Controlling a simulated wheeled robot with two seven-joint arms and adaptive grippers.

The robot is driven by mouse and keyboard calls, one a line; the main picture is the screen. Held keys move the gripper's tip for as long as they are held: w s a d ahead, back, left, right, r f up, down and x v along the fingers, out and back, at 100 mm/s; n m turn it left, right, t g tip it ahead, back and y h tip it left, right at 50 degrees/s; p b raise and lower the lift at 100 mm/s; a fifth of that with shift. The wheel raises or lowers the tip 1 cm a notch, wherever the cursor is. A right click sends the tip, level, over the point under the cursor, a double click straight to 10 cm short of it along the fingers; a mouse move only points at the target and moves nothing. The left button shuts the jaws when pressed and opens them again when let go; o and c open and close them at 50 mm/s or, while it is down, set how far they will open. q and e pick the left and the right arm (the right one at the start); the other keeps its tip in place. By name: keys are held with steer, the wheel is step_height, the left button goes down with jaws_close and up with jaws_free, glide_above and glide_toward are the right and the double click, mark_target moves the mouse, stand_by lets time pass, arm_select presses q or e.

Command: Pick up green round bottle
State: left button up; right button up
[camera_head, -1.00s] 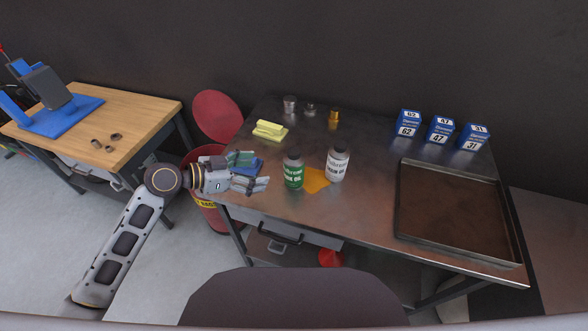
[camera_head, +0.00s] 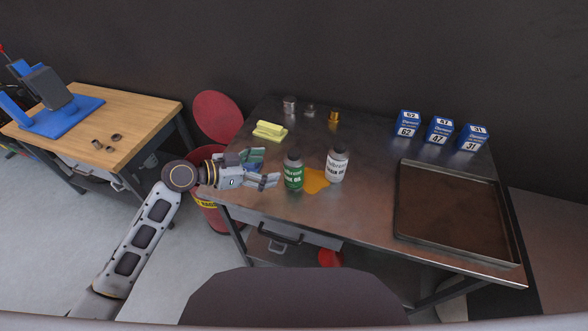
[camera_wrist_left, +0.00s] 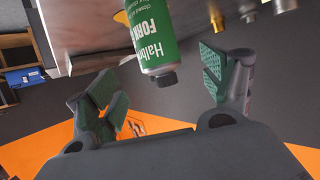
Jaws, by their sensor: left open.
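The green round bottle (camera_head: 293,172) stands upright on the metal table, with a dark cap and a white-lettered label. My left gripper (camera_head: 270,168) is open just left of the bottle, its fingers pointing toward it and apart from it. In the left wrist view the green bottle (camera_wrist_left: 152,38) appears upside down, ahead of and between the spread fingers of the left gripper (camera_wrist_left: 165,85). Nothing is between the fingertips. My right gripper is not in view.
A metal tray (camera_head: 400,205) and blue boxes (camera_head: 439,131) are at the right. The table's front middle is clear.

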mark_target(285, 166)
arm_select(q)
steer(key=x, duration=0.5)
steer(key=shift+p, duration=0.35)
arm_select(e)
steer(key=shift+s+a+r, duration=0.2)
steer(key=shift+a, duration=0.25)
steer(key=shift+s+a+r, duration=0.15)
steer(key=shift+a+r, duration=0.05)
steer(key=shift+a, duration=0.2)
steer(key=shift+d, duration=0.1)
arm_select(q)
steer(key=shift+w+d+f, duration=0.2)
steer(key=shift+d+f, duration=0.1)
steer(key=shift+d, duration=0.25)
steer(key=shift+p+x, duration=0.55)
steer(key=shift+x, duration=1.4)
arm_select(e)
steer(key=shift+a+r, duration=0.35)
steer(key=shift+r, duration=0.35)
arm_select(q)
steer(key=shift+f, duration=0.2)
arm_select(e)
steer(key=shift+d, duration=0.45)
